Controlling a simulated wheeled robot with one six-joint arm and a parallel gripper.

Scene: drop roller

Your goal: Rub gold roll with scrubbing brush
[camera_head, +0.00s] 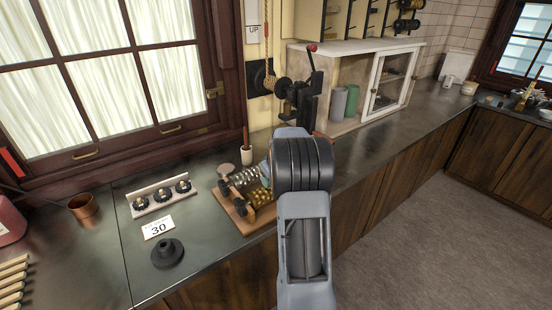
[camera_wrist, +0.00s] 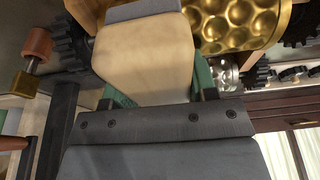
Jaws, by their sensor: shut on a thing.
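The gold roll (camera_head: 262,197), with a dimpled surface, sits on a wooden stand on the counter, just left of my arm. It fills the upper right of the wrist view (camera_wrist: 236,22). My gripper (camera_wrist: 155,85), with green fingers, is shut on a tan wooden block, which looks like the scrubbing brush (camera_wrist: 145,60). The brush is right beside the gold roll; I cannot tell whether they touch. Its bristles are not clearly seen. In the head view my arm mostly hides the gripper and brush.
A silver roll (camera_head: 246,178) lies behind the gold one. Several black knobs on a rack (camera_head: 162,195), a "30" card (camera_head: 158,228), a black round piece (camera_head: 168,253) and a copper cup (camera_head: 84,209) stand to the left. A lever press (camera_head: 300,95) and glass-door cabinet (camera_head: 350,50) stand behind.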

